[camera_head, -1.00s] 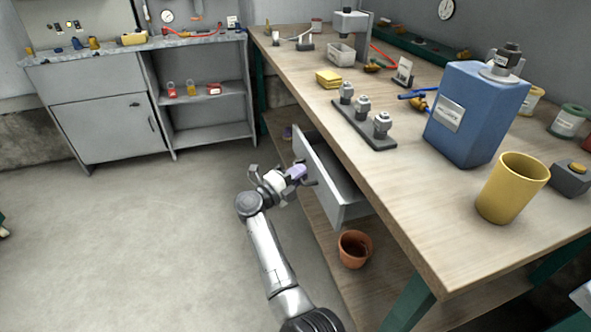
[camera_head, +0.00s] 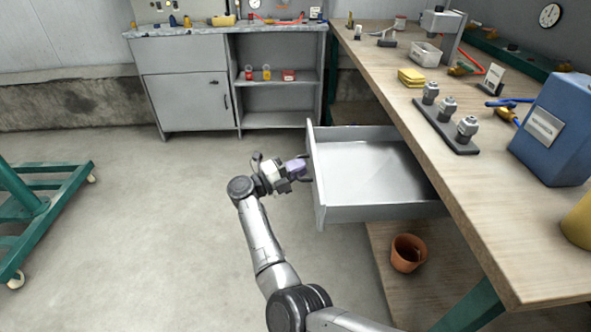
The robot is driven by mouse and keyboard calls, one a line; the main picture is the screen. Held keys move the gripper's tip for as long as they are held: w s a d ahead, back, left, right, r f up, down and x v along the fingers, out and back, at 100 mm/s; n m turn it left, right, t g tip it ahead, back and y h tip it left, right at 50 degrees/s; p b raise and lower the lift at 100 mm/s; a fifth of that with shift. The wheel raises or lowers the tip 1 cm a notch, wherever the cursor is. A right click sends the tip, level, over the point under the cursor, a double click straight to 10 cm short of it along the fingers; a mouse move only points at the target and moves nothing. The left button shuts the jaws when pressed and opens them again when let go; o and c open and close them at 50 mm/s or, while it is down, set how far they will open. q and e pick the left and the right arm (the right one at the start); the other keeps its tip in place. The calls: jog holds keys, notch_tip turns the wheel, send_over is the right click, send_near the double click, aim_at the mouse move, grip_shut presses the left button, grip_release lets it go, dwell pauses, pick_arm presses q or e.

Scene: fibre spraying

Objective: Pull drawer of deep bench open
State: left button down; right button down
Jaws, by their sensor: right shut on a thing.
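The grey drawer (camera_head: 368,211) of the deep wooden-topped bench (camera_head: 478,205) stands far out from under the bench top. Its inside looks empty. My right gripper (camera_head: 304,170) is at the middle of the drawer's front panel, on its outer side, and is shut on the drawer's handle. The handle itself is mostly hidden by the fingers. My right arm reaches up to it from the bottom of the view. My left gripper is not in view.
A terracotta pot (camera_head: 408,253) sits on the bench's lower shelf, below the drawer. Valve fittings on a grey strip (camera_head: 447,124) and a blue canister (camera_head: 556,130) stand on top. A green wheeled frame (camera_head: 45,200) is at left. The floor between is clear.

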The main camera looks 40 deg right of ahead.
jog(key=c, duration=1.2)
grip_release()
jog(key=shift+a, duration=0.2)
jog(key=v, duration=1.3)
jog(key=shift+w+a, duration=0.1)
